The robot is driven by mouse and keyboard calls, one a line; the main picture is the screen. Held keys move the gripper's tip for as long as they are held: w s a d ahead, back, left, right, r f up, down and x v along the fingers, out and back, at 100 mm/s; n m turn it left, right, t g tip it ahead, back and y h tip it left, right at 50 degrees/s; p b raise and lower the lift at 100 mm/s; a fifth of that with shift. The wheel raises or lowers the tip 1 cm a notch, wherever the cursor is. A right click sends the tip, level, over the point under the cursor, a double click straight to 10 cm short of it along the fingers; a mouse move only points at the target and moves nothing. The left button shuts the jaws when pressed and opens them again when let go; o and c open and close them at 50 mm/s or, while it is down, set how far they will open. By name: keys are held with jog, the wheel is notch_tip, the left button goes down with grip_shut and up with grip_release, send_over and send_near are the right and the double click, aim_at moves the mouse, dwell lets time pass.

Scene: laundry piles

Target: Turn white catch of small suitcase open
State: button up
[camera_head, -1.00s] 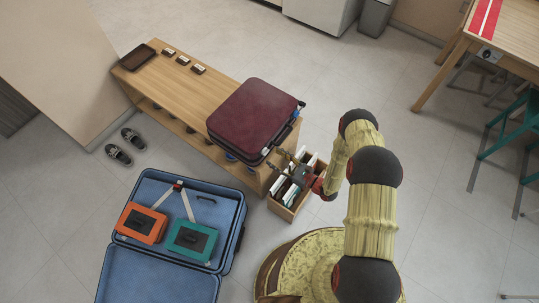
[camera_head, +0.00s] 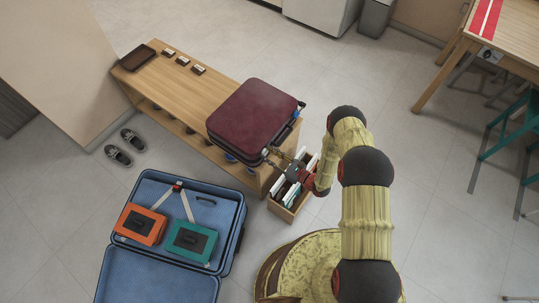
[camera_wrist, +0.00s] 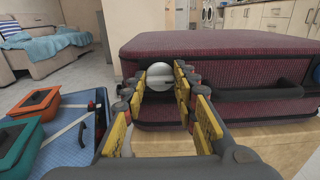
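The small suitcase is maroon and lies closed on the wooden bench in the head view (camera_head: 254,110); its front side fills the right of the wrist view (camera_wrist: 235,48). The white catch (camera_wrist: 160,75) is a rounded pale knob on the suitcase's front near its left end. My gripper (camera_wrist: 162,82) is open, its yellow-padded fingers apart with the catch between their tips. I cannot tell whether either finger touches the catch. In the head view my gripper (camera_head: 272,158) is at the suitcase's near lower corner, and the catch is too small to make out.
The bench (camera_head: 185,95) carries a brown tray (camera_head: 138,57) and several small dark items. A box with upright files (camera_head: 285,207) stands below my gripper. A large open blue suitcase (camera_head: 160,273) with an orange case (camera_head: 140,224) and a teal case (camera_head: 191,241) lies left of my base.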

jog(key=c, duration=0.6)
jog(key=shift+n, duration=0.3)
jog(key=shift+s+f+n+b, duration=0.1)
jog(key=shift+n+b, duration=1)
jog(key=shift+n, duration=3.2)
jog(key=shift+s+f+n+b, duration=0.1)
jog(key=shift+n+b, duration=1)
jog(key=shift+n, duration=3.2)
jog(key=o, duration=1.2)
jog(key=shift+w+r, duration=0.1)
